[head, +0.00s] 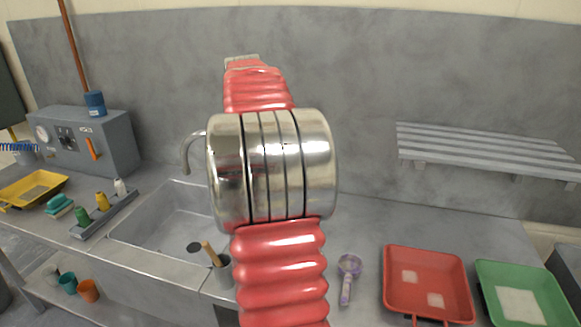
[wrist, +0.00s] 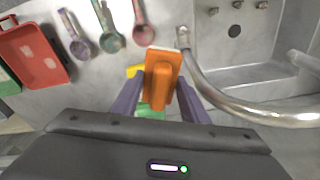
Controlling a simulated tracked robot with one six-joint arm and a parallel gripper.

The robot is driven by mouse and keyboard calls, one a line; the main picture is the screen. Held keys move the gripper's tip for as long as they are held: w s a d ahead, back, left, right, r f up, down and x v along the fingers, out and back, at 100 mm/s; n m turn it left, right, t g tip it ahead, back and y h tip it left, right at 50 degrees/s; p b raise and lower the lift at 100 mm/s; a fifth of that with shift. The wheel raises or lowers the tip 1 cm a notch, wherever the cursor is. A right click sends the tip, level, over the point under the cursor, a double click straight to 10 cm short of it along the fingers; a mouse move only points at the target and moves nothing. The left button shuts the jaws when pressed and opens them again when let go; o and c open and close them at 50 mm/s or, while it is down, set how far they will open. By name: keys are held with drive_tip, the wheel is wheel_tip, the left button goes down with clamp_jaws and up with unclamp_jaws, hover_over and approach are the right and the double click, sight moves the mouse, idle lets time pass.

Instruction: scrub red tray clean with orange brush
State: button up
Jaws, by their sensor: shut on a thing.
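My gripper (wrist: 160,88) has purple fingers and is shut on the orange brush (wrist: 163,66), whose broad orange back faces the wrist camera. Its bristles are hidden. The brush is over the counter beside the sink and apart from the red tray. The red tray (wrist: 35,48) lies at the left of the wrist view. In the head view the red tray (head: 397,296) is on the counter at the right, with two pale patches (head: 410,277) on its floor. My red arm hides the gripper and brush in the head view.
A green tray (head: 487,282) with a pale patch stands right of the red one. Purple (wrist: 76,35), teal (wrist: 110,38) and red (wrist: 142,32) scoops lie between brush and tray. The sink (head: 172,218) and its curved tap (wrist: 215,95) are close by. A slatted shelf (head: 480,146) hangs above.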

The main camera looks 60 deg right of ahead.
drive_tip(key=w+a+f+n+t, duration=0.1)
drive_tip(key=w+a+f+n, duration=0.35)
drive_tip(key=w+a, duration=0.6)
drive_tip(key=w+a+f+n, duration=0.4)
drive_tip(key=w+a+n, duration=0.3)
drive_tip(key=a, duration=0.6)
drive_tip(key=w+a+f+n, duration=0.2)
drive_tip(key=a, duration=0.5)
drive_tip(key=w+a+f+n+y, duration=0.1)
drive_tip(key=w+a+f+n, duration=0.1)
drive_tip(key=a, duration=0.5)
drive_tip(key=w+a+f+n, duration=0.3)
drive_tip(key=a+f+n, duration=0.1)
drive_tip(key=a, duration=0.3)
drive_tip(key=shift+a+t, duration=0.3)
